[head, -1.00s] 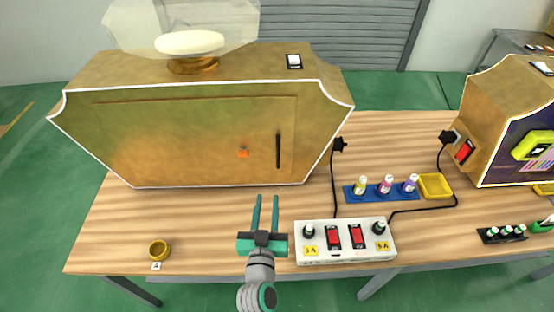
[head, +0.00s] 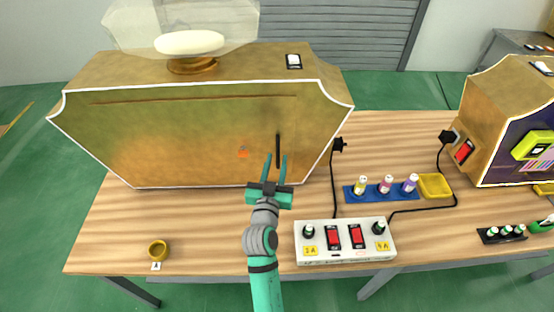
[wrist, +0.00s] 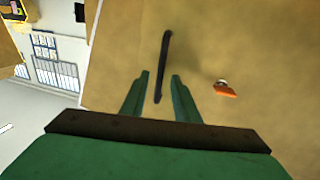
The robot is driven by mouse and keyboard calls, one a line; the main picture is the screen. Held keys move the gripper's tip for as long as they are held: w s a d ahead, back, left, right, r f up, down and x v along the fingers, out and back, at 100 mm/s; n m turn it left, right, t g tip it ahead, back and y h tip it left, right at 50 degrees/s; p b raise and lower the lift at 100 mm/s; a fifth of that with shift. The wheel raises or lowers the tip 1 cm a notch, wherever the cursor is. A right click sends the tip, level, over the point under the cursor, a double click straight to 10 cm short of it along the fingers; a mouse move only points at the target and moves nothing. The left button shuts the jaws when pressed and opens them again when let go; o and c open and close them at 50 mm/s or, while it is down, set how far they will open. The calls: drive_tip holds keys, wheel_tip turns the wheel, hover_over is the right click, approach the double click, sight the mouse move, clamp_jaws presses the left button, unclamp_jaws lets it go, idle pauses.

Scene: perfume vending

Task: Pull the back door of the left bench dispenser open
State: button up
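The left bench dispenser (head: 110,140) is a large gold-brown box with white-edged trim at the back left of the table. Its back face carries a dark vertical bar handle (head: 278,150) and a small orange piece (head: 243,152) to the handle's left. The back door looks flush with the face. My gripper (head: 275,160) is in front of the handle's lower end, fingers open and pointing at it. In the wrist view the handle (wrist: 163,65) runs between and beyond the two open fingertips (wrist: 160,75); contact cannot be told. The orange piece (wrist: 225,89) lies to their right.
A white power strip (head: 345,255) with red switches lies right of my arm. A blue tray (head: 395,195) with small bottles and a yellow tray (head: 435,186) are further right. The table's front middle-left is clear.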

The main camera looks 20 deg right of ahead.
drive_tip(key=shift+x, duration=0.8)
clamp_jaws()
drive_tip(key=shift+s, duration=0.1)
